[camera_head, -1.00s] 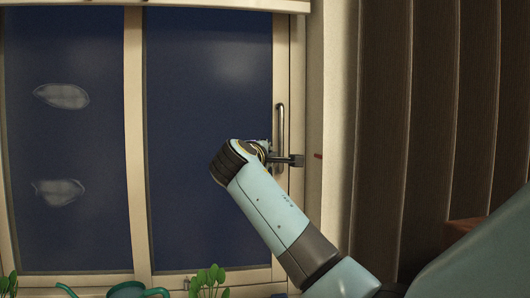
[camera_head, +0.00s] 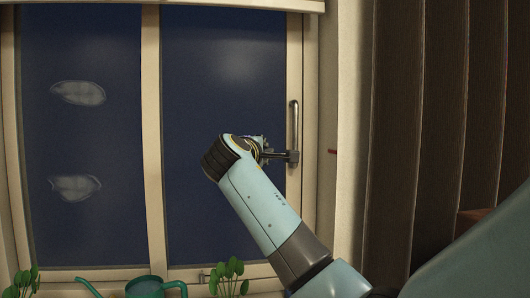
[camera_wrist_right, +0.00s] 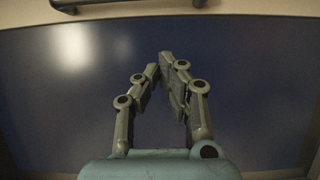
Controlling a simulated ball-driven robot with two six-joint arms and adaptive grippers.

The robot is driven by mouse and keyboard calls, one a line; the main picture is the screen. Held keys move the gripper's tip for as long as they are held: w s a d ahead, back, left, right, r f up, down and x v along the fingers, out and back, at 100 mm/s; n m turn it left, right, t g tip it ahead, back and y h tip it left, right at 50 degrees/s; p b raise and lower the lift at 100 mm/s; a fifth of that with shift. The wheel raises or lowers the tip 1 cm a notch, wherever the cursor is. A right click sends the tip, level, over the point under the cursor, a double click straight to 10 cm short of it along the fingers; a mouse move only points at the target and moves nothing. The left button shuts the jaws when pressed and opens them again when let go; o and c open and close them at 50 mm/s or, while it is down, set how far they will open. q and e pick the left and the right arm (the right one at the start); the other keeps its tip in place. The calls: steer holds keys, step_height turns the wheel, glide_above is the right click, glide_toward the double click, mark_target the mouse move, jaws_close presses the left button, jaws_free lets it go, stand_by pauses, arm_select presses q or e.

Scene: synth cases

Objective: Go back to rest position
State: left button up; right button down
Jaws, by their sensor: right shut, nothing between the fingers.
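My right gripper (camera_head: 293,157) is in front of the right side of the window, its tip overlapping the frame just below the middle of the upright handle (camera_head: 294,122) in the head view. In the right wrist view my right gripper (camera_wrist_right: 162,70) has its fingers drawn together with nothing between them. Dark blue glass lies behind it, and the handle (camera_wrist_right: 120,4) shows as a dark bar at the top edge, apart from the fingertips. My left gripper is in neither view.
The window frame (camera_head: 151,120) holds two dark panes; the left pane has two pale smudges (camera_head: 78,92). A green watering can (camera_head: 143,287) and leafy plants (camera_head: 229,271) stand along the bottom. Brown curtain folds (camera_head: 440,120) hang on the right, beyond a pale wall strip.

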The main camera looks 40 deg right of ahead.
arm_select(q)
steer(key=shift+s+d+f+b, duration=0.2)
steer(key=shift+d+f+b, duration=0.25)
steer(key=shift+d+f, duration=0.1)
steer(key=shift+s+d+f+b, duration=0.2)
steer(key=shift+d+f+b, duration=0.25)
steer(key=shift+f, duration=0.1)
arm_select(e)
steer(key=v, duration=0.7)
